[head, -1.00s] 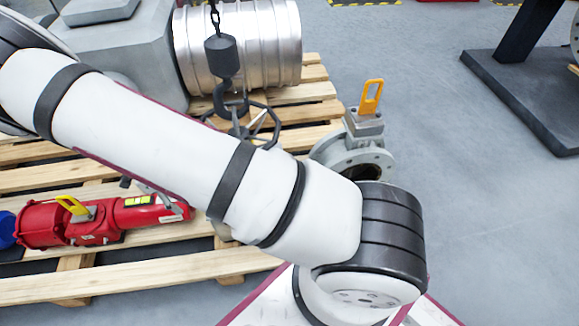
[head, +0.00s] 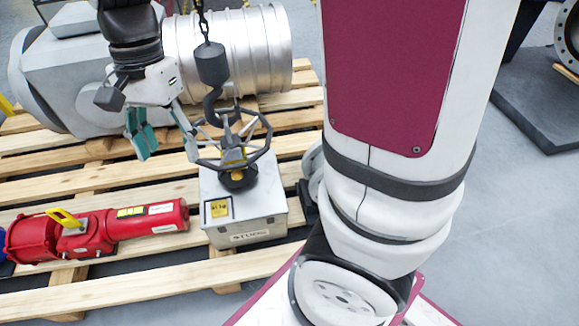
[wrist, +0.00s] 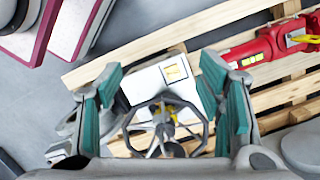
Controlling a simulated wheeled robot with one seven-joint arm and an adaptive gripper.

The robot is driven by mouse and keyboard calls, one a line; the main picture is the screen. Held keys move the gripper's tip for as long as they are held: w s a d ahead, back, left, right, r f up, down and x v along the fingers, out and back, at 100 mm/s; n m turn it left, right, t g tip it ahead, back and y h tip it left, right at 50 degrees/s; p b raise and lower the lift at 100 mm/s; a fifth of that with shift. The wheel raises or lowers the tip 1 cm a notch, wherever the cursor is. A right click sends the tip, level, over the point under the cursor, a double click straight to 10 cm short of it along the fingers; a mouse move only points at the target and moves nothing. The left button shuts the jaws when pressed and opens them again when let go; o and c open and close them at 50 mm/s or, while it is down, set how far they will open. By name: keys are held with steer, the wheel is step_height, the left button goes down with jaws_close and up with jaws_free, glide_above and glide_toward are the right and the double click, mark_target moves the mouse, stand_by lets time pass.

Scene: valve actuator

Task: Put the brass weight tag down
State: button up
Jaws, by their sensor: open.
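A small brass-yellow tag (head: 219,208) with dark marking lies on top of a white box (head: 265,205), near its front left corner. It also shows in the wrist view (wrist: 175,72) on the box top. My gripper (head: 165,138) is open, with teal finger pads, left of a grey handwheel (head: 268,140). Nothing shows held between its fingers. In the wrist view, the open fingers (wrist: 165,75) frame the box and the handwheel (wrist: 165,125). The tag is apart from the fingers.
A dark hook block (head: 212,63) hangs on a chain above the handwheel. A red actuator (head: 100,232) lies on the wooden pallet (head: 150,270) at left. A ribbed metal cylinder (head: 240,40) is behind.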

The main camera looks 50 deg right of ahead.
steer(key=s+d+r+n, duration=0.2)
steer(key=s+n, duration=0.1)
steer(key=s, duration=0.4)
steer(key=s+d+r+n+t+h, duration=0.1)
steer(key=s+n, duration=0.3)
steer(key=s, duration=0.4)
steer(key=s+d+r+n, duration=0.3)
steer(key=s+n, duration=0.1)
steer(key=s, duration=0.3)
steer(key=shift+s+t+h, duration=0.3)
step_height(320, 180, up, 33)
steer(key=t+p, duration=0.4)
steer(key=p, duration=2.7)
steer(key=shift+d, duration=0.3)
steer(key=shift+r+p, duration=0.1)
steer(key=shift+p, duration=0.2)
steer(key=shift+c, duration=0.5)
